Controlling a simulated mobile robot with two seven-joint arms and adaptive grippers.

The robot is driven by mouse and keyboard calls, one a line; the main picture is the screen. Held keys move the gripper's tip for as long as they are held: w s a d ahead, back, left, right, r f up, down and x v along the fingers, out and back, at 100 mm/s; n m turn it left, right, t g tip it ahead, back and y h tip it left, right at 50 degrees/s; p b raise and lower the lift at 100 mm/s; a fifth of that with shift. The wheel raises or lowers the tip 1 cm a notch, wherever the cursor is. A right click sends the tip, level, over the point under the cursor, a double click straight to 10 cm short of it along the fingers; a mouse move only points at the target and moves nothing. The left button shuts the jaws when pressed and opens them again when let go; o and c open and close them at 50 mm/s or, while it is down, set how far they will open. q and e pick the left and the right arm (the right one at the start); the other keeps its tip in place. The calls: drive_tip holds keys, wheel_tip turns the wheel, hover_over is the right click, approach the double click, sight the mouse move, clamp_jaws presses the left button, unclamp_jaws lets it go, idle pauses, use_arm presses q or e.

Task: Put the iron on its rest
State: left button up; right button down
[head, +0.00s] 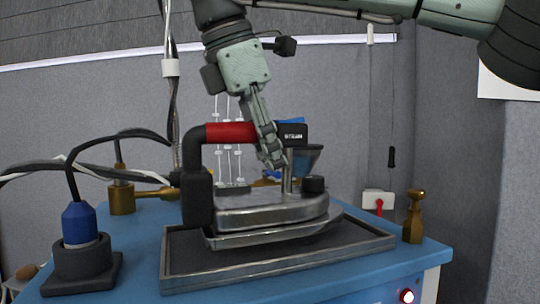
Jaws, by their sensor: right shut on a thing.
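The iron (265,208) has a metal body, a black rear post and a red grip on its top handle. My right gripper (268,150) comes down from above and is shut on the iron's handle near the front end of the red grip. The rest (290,262) is a dark tray with a metal rim on the blue bench. The iron is over the rest, inside its outline, with its sole slightly tilted. I cannot tell whether the sole touches the tray floor. My left gripper is not in view.
A blue plug in a black socket (82,262) stands left of the rest, with cables running up. A brass fitting (122,198) is behind it. A brass post (414,217) stands at the right bench corner. A lit red switch (406,296) is on the front panel.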

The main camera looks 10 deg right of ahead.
drive_tip(key=shift+f+b, duration=0.75)
drive_tip(key=shift+b, duration=0.1)
idle(0.6)
drive_tip(key=c, duration=1.2)
unclamp_jaws()
drive_tip(key=shift+o, duration=0.4)
drive_tip(key=shift+f, duration=0.15)
drive_tip(key=v, duration=1.2)
drive_tip(key=shift+s, duration=0.1)
